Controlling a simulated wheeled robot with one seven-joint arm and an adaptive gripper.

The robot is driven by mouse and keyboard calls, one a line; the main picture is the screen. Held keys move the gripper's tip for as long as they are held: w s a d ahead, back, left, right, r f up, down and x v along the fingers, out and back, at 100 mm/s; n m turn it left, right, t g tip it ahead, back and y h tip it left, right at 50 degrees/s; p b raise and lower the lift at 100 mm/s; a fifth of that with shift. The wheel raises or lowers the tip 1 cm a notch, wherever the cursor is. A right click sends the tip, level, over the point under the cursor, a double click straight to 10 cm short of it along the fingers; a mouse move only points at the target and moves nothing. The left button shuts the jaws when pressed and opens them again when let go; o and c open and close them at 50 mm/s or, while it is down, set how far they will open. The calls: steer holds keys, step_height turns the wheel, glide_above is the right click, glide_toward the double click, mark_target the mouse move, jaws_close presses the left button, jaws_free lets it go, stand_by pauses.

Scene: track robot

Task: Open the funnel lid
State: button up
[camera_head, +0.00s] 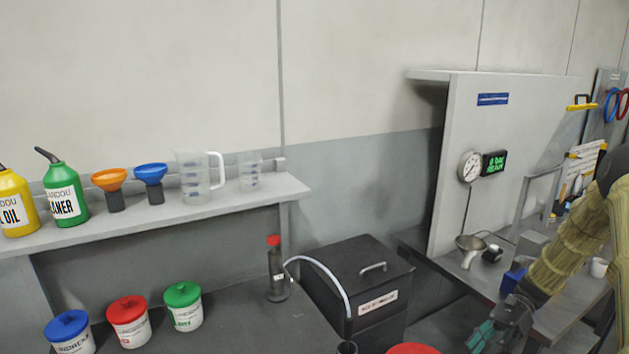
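Several funnels are in view, and I cannot tell which has the lid. An orange funnel (110,179) and a blue funnel (150,173) stand on the left shelf. A red round thing (412,349) is cut off by the bottom edge; I cannot tell if it is a lid. My gripper (482,340), with teal fingers, is at the bottom right, to the right of the red thing and below the metal funnel. Its fingertips are near the frame edge, and whether they are open is unclear.
A black box (355,275) with a handle stands center, with a pale hose (325,270) running over it. Red, blue and green lidded tubs (128,325) stand on the left bench. A grey panel (500,150) rises on the right, carrying a gauge (470,167).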

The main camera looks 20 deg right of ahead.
steer(key=s+a+f+n+g+h, duration=0.1)
steer(key=s+a+f+n+h, duration=0.35)
steer(key=a+f, duration=0.6)
steer(key=s+a+f+n+h, duration=0.4)
steer(key=a+f+h, duration=0.3)
steer(key=f, duration=0.6)
steer(key=s+a+f+n+t, duration=0.1)
steer(key=s+a+n+t, duration=0.1)
steer(key=s+a+n, duration=0.3)
steer(key=s+a+f+n+t+h, duration=0.1)
steer(key=s+a+f+n+t, duration=0.1)
steer(key=s+a+n, duration=0.3)
steer(key=s+a, duration=0.3)
steer(key=a, duration=0.3)
steer(key=shift+s+t, duration=0.25)
steer(key=shift+t, duration=0.05)
